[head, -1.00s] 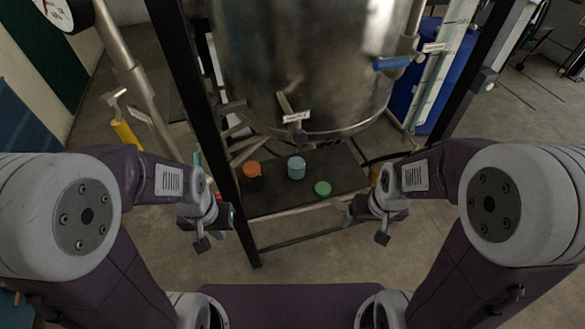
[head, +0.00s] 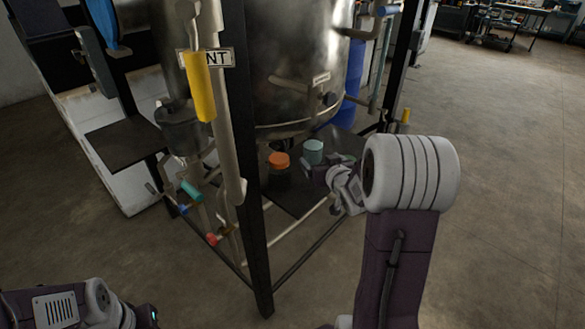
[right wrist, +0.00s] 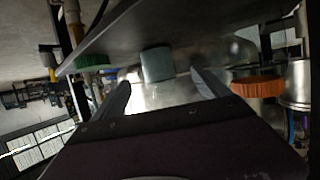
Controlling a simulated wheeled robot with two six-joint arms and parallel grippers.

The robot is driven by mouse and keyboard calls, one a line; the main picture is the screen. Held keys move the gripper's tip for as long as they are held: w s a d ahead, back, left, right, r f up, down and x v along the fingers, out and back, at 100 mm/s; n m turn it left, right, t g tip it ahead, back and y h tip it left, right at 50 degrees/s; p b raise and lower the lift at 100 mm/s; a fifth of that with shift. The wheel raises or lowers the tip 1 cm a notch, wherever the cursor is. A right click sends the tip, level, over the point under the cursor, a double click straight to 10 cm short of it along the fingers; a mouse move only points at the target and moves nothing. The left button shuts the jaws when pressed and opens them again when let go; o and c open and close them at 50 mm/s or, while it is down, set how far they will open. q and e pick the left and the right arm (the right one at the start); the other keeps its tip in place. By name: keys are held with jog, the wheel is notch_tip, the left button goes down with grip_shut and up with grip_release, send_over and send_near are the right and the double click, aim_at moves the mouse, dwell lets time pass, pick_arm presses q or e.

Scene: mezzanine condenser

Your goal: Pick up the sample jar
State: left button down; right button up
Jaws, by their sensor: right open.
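Three lidded jars stand on a dark shelf (head: 292,201) under the steel vessel; which one is the sample jar I cannot tell. One has an orange lid (head: 279,160), one is pale teal (head: 313,152), and one is green-lidded, mostly hidden behind my right gripper in the head view. My right gripper (head: 312,171) is at the shelf, open and empty. In the right wrist view, the teal jar (right wrist: 157,64) shows beyond and between the open fingers (right wrist: 160,80), with the green lid (right wrist: 92,62) left and the orange lid (right wrist: 258,87) right. My left gripper's body shows at the lower left; its fingers are cut off.
A black frame post (head: 251,200) stands left of the jars. Pipes with a yellow handle (head: 199,86) and red and teal valve handles are further left. The steel vessel (head: 290,60) hangs low over the shelf. Open floor (head: 500,200) lies to the right.

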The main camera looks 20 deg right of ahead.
aim_at(316, 155)
jog(key=shift+w+d+f, duration=0.1)
jog(key=shift+w+d, duration=0.15)
jog(key=shift+d, duration=0.05)
jog(key=x, duration=0.3)
jog(key=shift+d, duration=0.1)
jog(key=shift+w+f, duration=0.1)
jog(key=shift+w, duration=0.3)
jog(key=x, duration=0.5)
jog(key=shift+w+b, duration=0.1)
jog(key=shift+b, duration=0.2)
pick_arm(q)
jog(key=shift+w+d+f, duration=0.1)
jog(key=shift+d+f, duration=0.15)
jog(key=shift+d, duration=0.05)
